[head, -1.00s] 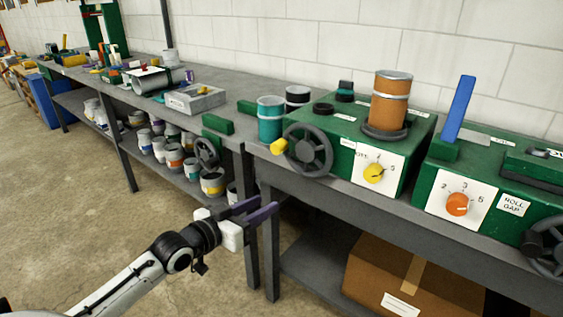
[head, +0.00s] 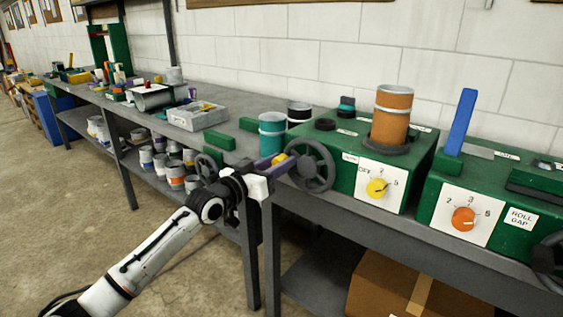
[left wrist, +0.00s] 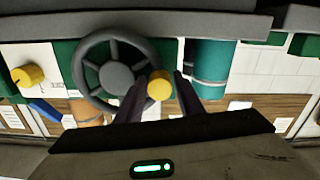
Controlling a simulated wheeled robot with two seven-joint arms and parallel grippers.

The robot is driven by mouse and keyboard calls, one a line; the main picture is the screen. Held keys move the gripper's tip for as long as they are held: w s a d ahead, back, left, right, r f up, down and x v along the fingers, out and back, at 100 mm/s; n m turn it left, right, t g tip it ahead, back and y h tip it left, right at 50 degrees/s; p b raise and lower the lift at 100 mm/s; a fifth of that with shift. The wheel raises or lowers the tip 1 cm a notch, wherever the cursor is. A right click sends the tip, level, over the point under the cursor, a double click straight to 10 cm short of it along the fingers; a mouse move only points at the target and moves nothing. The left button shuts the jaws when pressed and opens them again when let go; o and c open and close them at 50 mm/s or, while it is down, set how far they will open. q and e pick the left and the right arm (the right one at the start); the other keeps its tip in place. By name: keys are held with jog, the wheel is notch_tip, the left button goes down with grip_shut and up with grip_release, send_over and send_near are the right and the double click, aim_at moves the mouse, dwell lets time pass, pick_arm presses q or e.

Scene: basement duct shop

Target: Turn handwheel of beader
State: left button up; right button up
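A dark grey spoked handwheel (head: 312,168) is on the left end of a green machine (head: 345,140) with a yellow dial. Its yellow crank knob (left wrist: 159,86) shows in the left wrist view, at the wheel's rim. My left gripper (head: 284,163) is at the knob in the head view. In the left wrist view its two dark fingers (left wrist: 160,92) stand apart, one on each side of the knob, with narrow gaps, so it looks open around it. The knob is partly hidden by the fingers in the head view. My right gripper is not in view.
An orange can (head: 391,112) stands on the machine, and a teal can (head: 272,135) stands beside the wheel. A second green machine (head: 490,195) with an orange dial and another wheel is at right. A cardboard box (head: 400,290) is below the bench.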

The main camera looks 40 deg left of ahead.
pick_arm(q)
jog(key=shift+w, duration=0.45)
grip_shut()
jog(key=shift+r, duration=0.1)
